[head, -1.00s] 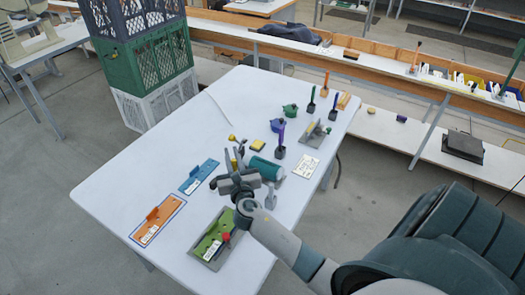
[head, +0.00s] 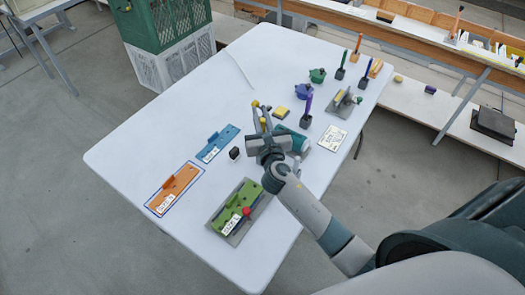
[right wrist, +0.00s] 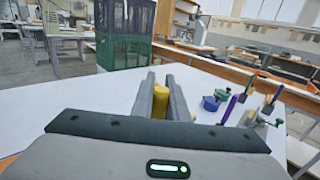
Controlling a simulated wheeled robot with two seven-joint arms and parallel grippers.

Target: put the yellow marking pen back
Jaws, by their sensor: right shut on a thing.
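The yellow marking pen (right wrist: 160,102) is between the fingers of my right gripper (right wrist: 163,92), which is shut on it. In the head view my right gripper (head: 262,117) is above the middle of the table, and yellow parts of the pen (head: 256,103) show at its fingers. A small dark block (head: 235,153), like the pen holders, stands with no pen in it to the left of the gripper. Dark holders with a purple pen (head: 308,103) and a blue pen (head: 342,62) stand farther back. My left gripper is not in view.
Orange (head: 175,189), blue (head: 217,143) and green (head: 240,205) fixtures lie at the near side of the table. A yellow block (head: 282,112), blue pot (head: 303,91) and green pot (head: 317,75) stand beyond the gripper. The table's left back is largely clear.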

